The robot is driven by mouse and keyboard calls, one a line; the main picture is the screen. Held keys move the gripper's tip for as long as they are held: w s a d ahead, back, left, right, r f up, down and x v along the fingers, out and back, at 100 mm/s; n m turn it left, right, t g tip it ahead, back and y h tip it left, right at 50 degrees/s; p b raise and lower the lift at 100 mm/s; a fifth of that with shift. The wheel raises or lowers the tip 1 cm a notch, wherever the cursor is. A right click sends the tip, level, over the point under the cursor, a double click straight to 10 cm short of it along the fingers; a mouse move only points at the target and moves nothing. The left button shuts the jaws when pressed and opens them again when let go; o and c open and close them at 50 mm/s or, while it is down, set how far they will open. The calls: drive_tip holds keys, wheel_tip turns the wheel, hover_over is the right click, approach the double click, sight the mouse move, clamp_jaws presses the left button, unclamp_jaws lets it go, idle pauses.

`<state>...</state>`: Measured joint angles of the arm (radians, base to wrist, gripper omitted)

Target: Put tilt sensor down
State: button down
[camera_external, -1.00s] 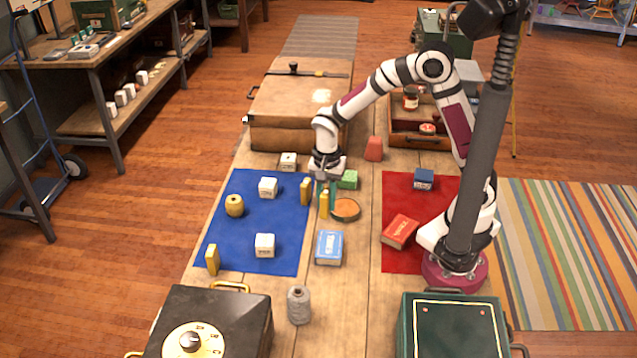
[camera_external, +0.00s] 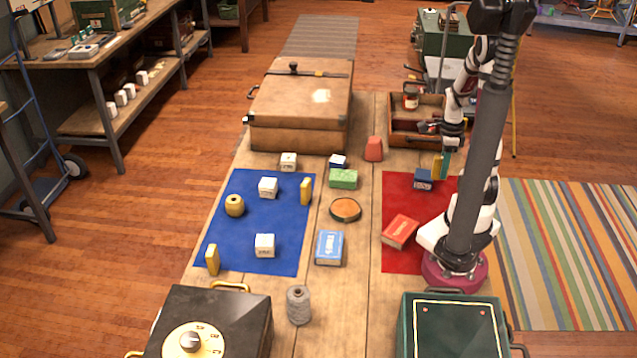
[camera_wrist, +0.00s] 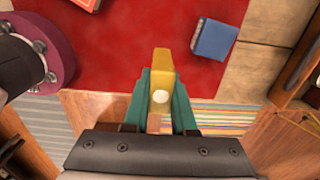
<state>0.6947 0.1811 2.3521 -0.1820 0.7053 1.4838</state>
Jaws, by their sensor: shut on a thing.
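My gripper (camera_external: 443,163) is shut on a yellow block (camera_external: 437,167), which I take to be the tilt sensor. The block also shows between the teal fingers in the wrist view (camera_wrist: 162,80), with a white round spot on its face. My gripper is at the far right part of the red mat (camera_external: 400,270), close to the small blue book (camera_external: 423,178). The wrist view shows the block in front of the red mat (camera_wrist: 110,60), with the blue book (camera_wrist: 214,39) up and to the right. I cannot tell how high the block is above the mat.
A red book (camera_external: 400,231) lies on the red mat. The open wooden case (camera_external: 415,140) is just beyond the mat. Similar yellow blocks (camera_external: 306,190) stand on the blue mat (camera_external: 235,255). My base is by the red mat's right side.

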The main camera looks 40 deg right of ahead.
drive_tip(key=w+a+f, duration=0.1)
drive_tip(key=w+a, duration=0.1)
drive_tip(key=w+a+f, duration=0.1)
drive_tip(key=w+f, duration=0.1)
drive_tip(key=w, duration=0.1)
drive_tip(key=w+a+f, duration=0.2)
drive_tip(key=shift+w+a+f, duration=0.15)
drive_tip(key=shift+a+f, duration=0.1)
drive_tip(key=shift+a, duration=0.1)
drive_tip(key=shift+w+a+f, duration=0.1)
drive_tip(key=shift+w+f, duration=0.05)
drive_tip(key=shift+f, duration=0.95)
drive_tip(key=shift+w+a+f, duration=0.1)
drive_tip(key=shift+f, duration=0.95)
drive_tip(key=shift+f, duration=0.1)
drive_tip(key=c, duration=0.7)
unclamp_jaws()
drive_tip(key=shift+c, duration=0.2)
wheel_tip(320, 180, up, 13)
drive_tip(key=s+a+r+n+y, duration=0.1)
drive_tip(key=s+a+r+n, duration=0.2)
drive_tip(key=s+a+n, duration=0.4)
drive_tip(key=s+a+r+n, duration=0.4)
drive_tip(key=s+a+n, duration=0.3)
drive_tip(key=n, duration=0.7)
drive_tip(key=shift+s+a+r+y, duration=0.3)
drive_tip(key=shift+s+y, duration=0.1)
drive_tip(key=shift+s, duration=0.4)
